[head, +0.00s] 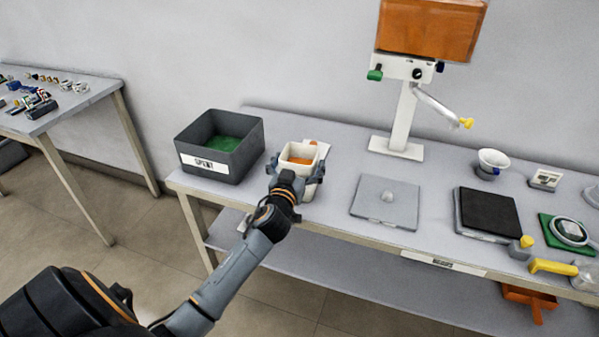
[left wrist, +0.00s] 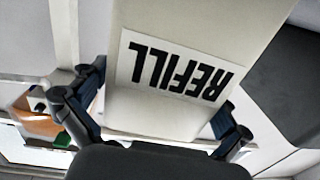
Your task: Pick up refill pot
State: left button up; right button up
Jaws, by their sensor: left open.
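The refill pot (head: 299,154) is a cream square pot with orange contents, standing near the left end of the grey table. In the left wrist view the pot (left wrist: 165,115) fills the middle, its label reading REFILL and appearing upside down. My left gripper (head: 296,172) is at the pot from the front, one finger on each side of it. In the left wrist view the fingers of my left gripper (left wrist: 158,115) stand open around the pot. Whether they touch its sides I cannot tell. The right gripper is not in view.
A dark grey bin (head: 220,146) with green contents stands just left of the pot. A grey plate (head: 386,202) lies to the right. A white stand (head: 402,120) with an orange tank rises behind. A black pad (head: 488,211) and several small items are farther right.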

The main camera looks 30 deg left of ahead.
pick_arm(q)
jog(key=c, duration=1.2)
jog(key=shift+r, duration=0.1)
jog(key=shift+c, duration=1.3)
